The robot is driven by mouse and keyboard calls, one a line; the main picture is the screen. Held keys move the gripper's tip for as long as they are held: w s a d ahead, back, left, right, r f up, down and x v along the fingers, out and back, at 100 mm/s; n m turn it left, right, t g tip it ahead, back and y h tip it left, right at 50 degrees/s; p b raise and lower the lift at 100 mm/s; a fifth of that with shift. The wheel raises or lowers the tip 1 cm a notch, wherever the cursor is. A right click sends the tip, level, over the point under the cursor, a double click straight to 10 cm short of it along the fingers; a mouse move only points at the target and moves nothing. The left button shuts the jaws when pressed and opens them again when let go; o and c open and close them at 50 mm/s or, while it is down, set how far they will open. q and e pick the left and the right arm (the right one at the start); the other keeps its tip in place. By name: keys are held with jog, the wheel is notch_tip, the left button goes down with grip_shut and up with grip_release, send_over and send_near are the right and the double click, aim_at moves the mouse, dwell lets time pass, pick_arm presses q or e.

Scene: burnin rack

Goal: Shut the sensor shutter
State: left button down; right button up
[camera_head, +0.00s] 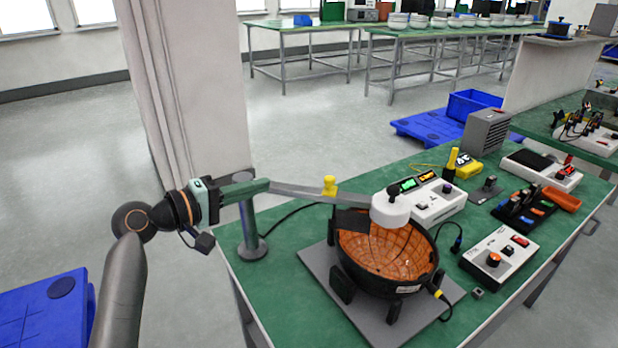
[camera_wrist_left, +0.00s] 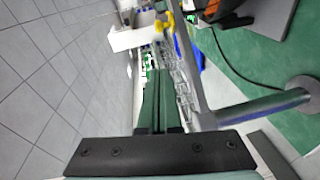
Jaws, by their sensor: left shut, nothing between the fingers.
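A grey swing arm (camera_head: 305,194) runs from an upright post (camera_head: 249,225) to a white round head (camera_head: 390,209) over an orange-lined black bowl (camera_head: 385,255). A yellow knob (camera_head: 329,185) shows along the arm. I cannot tell which part is the sensor shutter. My left gripper (camera_head: 264,186) is shut and empty, close to the arm's post end. In the left wrist view, its green fingers (camera_wrist_left: 157,85) lie beside the grey arm (camera_wrist_left: 188,65); the yellow knob (camera_wrist_left: 165,24) and white head (camera_wrist_left: 138,36) are farther out. I cannot tell whether the fingers touch the arm. My right gripper is not in view.
The bowl stands on a grey plate (camera_head: 318,262) on the green bench (camera_head: 290,300). Control boxes (camera_head: 500,255) and a black cable (camera_head: 290,218) are on the bench. A pillar (camera_head: 205,80) stands behind my left gripper.

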aim_at(330, 185)
pick_arm(q)
jog(key=w+d+f, duration=0.1)
jog(key=w+d, duration=0.4)
jog(key=d, duration=0.5)
jog(key=shift+f+p, duration=0.35)
jog(key=shift+p, duration=0.05)
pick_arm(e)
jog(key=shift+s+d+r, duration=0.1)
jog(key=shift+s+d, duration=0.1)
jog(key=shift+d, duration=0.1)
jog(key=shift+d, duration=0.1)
